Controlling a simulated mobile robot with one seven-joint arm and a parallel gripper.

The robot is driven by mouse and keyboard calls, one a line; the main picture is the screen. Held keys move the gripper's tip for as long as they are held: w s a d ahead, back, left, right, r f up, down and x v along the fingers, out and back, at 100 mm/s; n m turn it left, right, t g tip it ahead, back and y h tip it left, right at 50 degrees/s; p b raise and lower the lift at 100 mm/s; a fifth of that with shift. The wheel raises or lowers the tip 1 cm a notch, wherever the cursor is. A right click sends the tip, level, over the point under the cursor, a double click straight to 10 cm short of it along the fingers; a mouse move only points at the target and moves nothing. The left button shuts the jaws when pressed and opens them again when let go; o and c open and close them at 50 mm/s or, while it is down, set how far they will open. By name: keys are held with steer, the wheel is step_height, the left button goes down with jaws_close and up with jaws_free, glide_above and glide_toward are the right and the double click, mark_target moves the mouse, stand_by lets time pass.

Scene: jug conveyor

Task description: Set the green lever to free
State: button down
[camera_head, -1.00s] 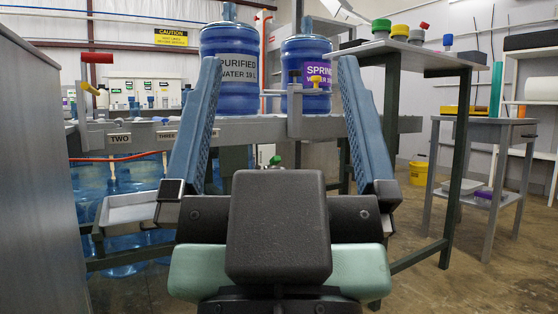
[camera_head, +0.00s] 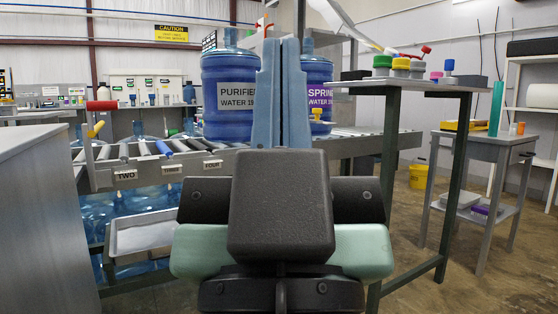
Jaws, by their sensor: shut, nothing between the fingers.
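My gripper (camera_head: 281,60) stands upright in the middle of the head view. Its two long blue fingers are shut together with nothing between them. They rise in front of the conveyor (camera_head: 345,143), between two blue water jugs, the purified one (camera_head: 226,92) on the left and the spring one (camera_head: 320,90) on the right. I see no green lever clearly; the spot below the conveyor where a green knob showed earlier is hidden behind my gripper. A yellow-topped knob (camera_head: 318,114) shows just right of the fingers, in front of the spring jug.
A red handle (camera_head: 102,105) stands at the conveyor's left end, above a grey tray (camera_head: 143,233). A tall table (camera_head: 405,86) with several coloured caps is on the right, with a lower side table (camera_head: 487,146) beyond it. A grey cabinet (camera_head: 40,230) fills the left.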

step_height(320, 180, up, 52)
steer(key=p, duration=4.9)
steer(key=shift+f, duration=0.2)
steer(key=shift+w, duration=0.1)
